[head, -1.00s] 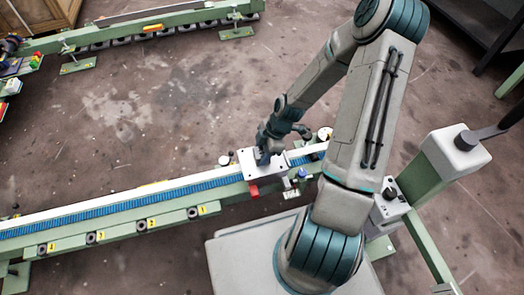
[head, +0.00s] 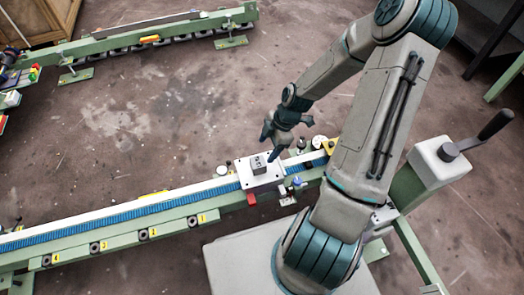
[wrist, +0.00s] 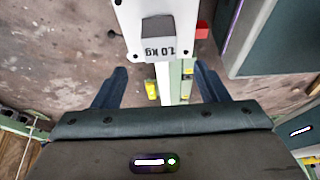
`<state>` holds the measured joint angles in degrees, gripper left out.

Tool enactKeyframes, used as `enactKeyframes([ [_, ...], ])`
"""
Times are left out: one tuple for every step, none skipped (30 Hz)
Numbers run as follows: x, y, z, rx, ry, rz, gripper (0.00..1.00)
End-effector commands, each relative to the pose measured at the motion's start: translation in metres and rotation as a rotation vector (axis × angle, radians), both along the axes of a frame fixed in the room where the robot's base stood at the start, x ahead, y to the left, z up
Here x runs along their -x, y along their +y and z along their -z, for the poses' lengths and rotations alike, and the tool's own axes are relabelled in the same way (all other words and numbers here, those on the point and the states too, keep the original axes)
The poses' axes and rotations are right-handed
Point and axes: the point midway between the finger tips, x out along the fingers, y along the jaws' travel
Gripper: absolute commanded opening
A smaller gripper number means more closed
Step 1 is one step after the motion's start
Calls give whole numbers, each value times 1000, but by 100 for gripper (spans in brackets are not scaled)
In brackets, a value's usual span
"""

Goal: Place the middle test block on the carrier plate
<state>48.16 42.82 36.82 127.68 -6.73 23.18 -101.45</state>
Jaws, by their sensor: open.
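The white carrier plate (head: 273,178) sits on the blue-topped rail, toward the rail's right end. A small grey test block (head: 258,162) stands on the plate. In the wrist view, the plate (wrist: 133,22) is at the top, and the block (wrist: 158,48) on it reads "1.0 kg". My gripper (head: 274,145) is above and just behind the block, apart from it. In the wrist view my gripper (wrist: 160,72) has its two fingers spread wide, with nothing between them. Whether this is the middle block I cannot tell.
The blue-topped rail (head: 120,213) runs left, with numbered yellow labels along its front. A red piece (head: 251,199) sits at the plate's front edge. A grey crank box (head: 441,165) stands at right. A second green rail (head: 150,38) lies at the back. The floor between is clear.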

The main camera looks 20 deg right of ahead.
Motion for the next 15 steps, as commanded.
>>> enactKeyframes([
  [0, -4, -12, 1, -1, 2, 67],
  [0, -5, -16, 1, -1, 2, 67],
  [0, -7, -20, 1, -2, 1, 67],
  [0, -8, -22, 0, -2, 1, 67],
  [0, -9, -24, 0, -1, 0, 67],
  [0, -10, -26, 1, 0, 1, 67],
  [0, -11, -27, 2, 2, 2, 67],
  [1, -11, -29, 6, 5, 5, 67],
  [2, -11, -31, 16, 14, 14, 67],
  [3, -11, -34, 27, 23, 24, 67],
  [5, -11, -36, 41, 36, 39, 67],
  [8, -11, -41, 66, 58, 67, 67],
  [10, -11, -46, 88, 75, 94, 67],
  [13, -11, -51, 113, 93, 125, 67],
  [17, -11, -60, 149, 119, 174, 67],
])
